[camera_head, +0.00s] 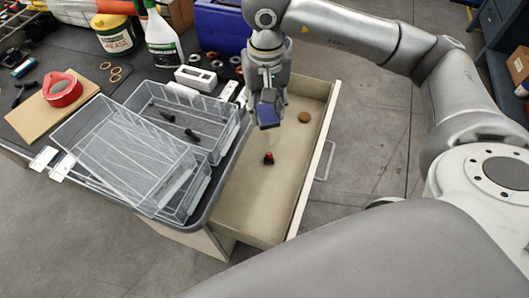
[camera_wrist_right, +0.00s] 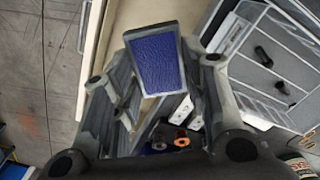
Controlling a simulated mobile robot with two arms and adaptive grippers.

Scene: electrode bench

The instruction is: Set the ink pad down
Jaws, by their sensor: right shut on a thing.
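The ink pad (camera_head: 268,115) is a small blue pad with a pale rim, held by my right gripper (camera_head: 267,98) above the open drawer. In the right wrist view the blue pad (camera_wrist_right: 157,60) shows its face between the fingers of my right gripper (camera_wrist_right: 158,95), which is shut on it. The drawer (camera_head: 250,203) is beige inside, pulled out beside the bench. It holds a small red and black item (camera_head: 268,158) and a round brown disc (camera_head: 304,117). The pad appears held clear of the drawer floor. My left gripper is not in view.
Clear trays (camera_head: 122,160) with several black items stand on the dark bench left of the drawer. A spray bottle (camera_head: 162,38), a grease tub (camera_head: 113,35) and a blue box (camera_head: 222,25) stand behind. The drawer's front part has bare floor.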

